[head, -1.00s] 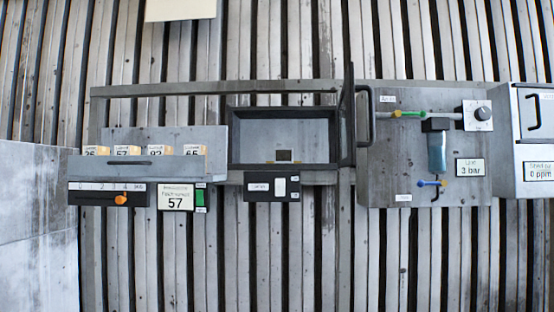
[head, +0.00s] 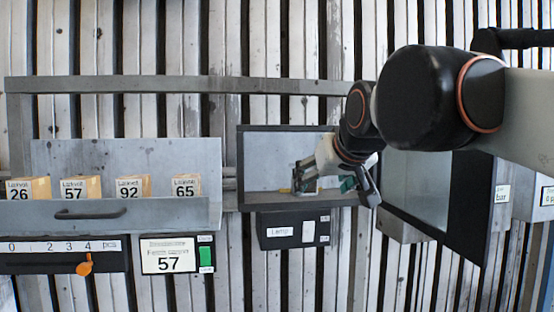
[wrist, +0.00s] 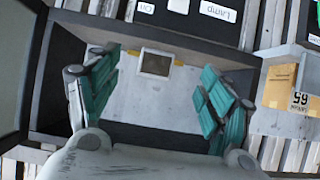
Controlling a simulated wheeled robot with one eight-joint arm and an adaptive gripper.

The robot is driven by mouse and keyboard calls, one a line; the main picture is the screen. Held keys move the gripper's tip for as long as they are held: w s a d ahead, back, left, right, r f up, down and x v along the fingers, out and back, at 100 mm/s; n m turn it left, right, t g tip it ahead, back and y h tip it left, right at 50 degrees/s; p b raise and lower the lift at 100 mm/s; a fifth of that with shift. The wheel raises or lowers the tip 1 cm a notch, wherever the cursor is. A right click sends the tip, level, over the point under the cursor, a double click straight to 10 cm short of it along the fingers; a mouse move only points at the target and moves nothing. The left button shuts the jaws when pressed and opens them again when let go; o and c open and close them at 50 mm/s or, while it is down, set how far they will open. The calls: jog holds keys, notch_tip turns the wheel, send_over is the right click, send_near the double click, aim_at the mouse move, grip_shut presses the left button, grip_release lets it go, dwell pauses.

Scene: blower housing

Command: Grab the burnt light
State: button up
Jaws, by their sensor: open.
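The light appears to be the small square dark-faced piece (wrist: 155,63) with yellow bits at its sides, on the inner wall of the open lamp box (wrist: 120,133) in the wrist view. My gripper (head: 326,183) is at the front of that box in the head view. Its two teal-padded fingers (wrist: 160,80) are spread, one on each side of the light in the wrist view, with nothing held between them. I cannot tell whether they touch the box. In the head view the gripper mostly hides the light.
The box's door (head: 440,205) stands open to the right. A black panel labelled Lamp (head: 294,230) hangs below the box. To the left is a drawer (head: 150,214) with several numbered cartons, above a slider with an orange knob (head: 85,263) and a display reading 57 (head: 170,257).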

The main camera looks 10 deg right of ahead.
notch_tip(320, 180, up, 5)
jog(key=w+p, duration=0.1)
jog(key=w, duration=0.1)
jog(key=x, duration=1.3)
jog(key=shift+w+r, duration=0.25)
jog(key=shift+w, duration=0.1)
jog(key=shift+s, duration=0.2)
jog(key=shift+c, duration=1.1)
jog(key=c, duration=1)
